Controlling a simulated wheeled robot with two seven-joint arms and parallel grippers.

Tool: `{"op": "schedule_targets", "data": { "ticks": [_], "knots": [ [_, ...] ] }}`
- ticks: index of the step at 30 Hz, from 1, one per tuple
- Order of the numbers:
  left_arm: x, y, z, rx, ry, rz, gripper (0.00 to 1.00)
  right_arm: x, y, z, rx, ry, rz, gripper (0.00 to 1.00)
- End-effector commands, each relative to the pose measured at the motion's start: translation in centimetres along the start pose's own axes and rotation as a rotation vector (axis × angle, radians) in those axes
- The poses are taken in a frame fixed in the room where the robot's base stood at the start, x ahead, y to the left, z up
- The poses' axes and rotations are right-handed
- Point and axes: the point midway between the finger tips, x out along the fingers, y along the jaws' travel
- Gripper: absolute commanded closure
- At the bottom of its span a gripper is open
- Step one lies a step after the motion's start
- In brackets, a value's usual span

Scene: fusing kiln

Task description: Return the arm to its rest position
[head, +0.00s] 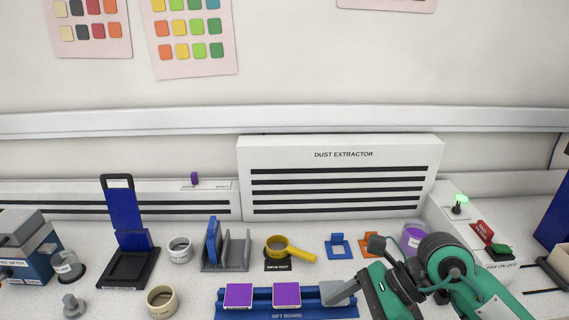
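My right arm comes in from the lower right, with teal and dark grey links. Its gripper (345,290) is low in the head view, over or beside the right end of the blue sift board (305,313). A light grey piece shows at the gripper's end; I cannot tell if it is a finger or something on the board. Whether the fingers are open or shut is unclear. My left gripper is not in view.
Two purple tiles (287,294) sit on the sift board. A yellow-handled sieve (290,249), a grey rack (228,252) and blue and orange holders (338,246) stand behind it. A purple-topped jar (411,239) and a switch panel (484,238) are close to my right arm. The dust extractor (340,165) lines the back.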

Motion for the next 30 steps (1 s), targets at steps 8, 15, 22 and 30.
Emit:
{"op": "schedule_targets", "data": {
  "ticks": [8, 15, 22, 30],
  "knots": [
    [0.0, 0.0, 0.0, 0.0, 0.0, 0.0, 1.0, 0.5, 2.3, 7.5, 0.19, -0.525, 0.097, 0.15],
    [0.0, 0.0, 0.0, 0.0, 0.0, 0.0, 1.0, -4.0, 1.3, 12.2, 0.524, -1.076, 0.174, 0.15],
    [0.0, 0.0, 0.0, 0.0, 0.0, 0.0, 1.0, -9.1, -2.7, 10.5, 0.947, -1.553, 0.202, 0.15],
    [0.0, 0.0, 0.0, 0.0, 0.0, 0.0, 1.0, -11.2, -7.3, 0.8, 1.56, -2.016, 0.151, 0.15]
  ]
}}
